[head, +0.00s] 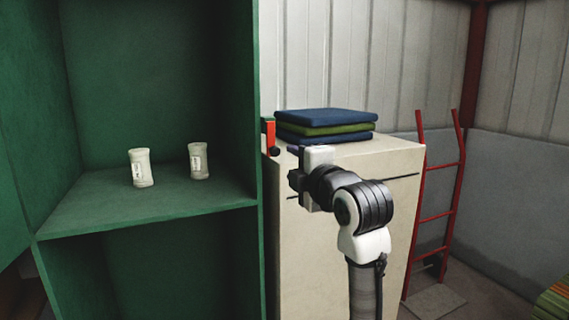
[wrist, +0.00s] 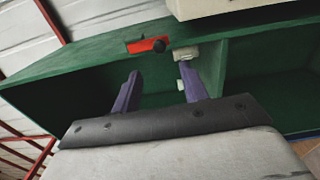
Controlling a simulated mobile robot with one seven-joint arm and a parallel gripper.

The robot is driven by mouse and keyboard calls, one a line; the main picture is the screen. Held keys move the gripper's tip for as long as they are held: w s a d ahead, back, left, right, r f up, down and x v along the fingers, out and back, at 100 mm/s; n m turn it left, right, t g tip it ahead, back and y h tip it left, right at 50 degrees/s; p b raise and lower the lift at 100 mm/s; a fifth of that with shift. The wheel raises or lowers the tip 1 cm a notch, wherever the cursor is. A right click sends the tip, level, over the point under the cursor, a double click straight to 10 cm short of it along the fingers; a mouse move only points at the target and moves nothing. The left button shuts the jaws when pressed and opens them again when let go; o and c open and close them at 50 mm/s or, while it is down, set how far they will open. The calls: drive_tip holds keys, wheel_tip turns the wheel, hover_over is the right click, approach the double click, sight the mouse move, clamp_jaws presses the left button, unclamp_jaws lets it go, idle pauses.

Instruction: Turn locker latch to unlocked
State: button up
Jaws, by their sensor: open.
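The red locker latch (head: 269,133) shows in the head view at the right edge of the green locker (head: 130,210), with a dark round knob at its lower end. In the wrist view the red latch (wrist: 146,45) lies against the green locker wall (wrist: 75,75), just beyond the fingertips. My gripper (wrist: 160,72) has its two purple fingers spread apart with nothing between them in contact. The latch appears apart from both fingers. In the head view my gripper (head: 296,180) is just right of the locker edge, its fingers mostly hidden.
A cream cabinet (head: 395,160) with folded blue and green cloths (head: 325,123) on top is close behind my arm. A red ladder (head: 435,217) leans at the right. A pale block (wrist: 185,53) sits beside the latch.

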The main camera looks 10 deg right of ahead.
drive_tip(key=shift+v, duration=2.3)
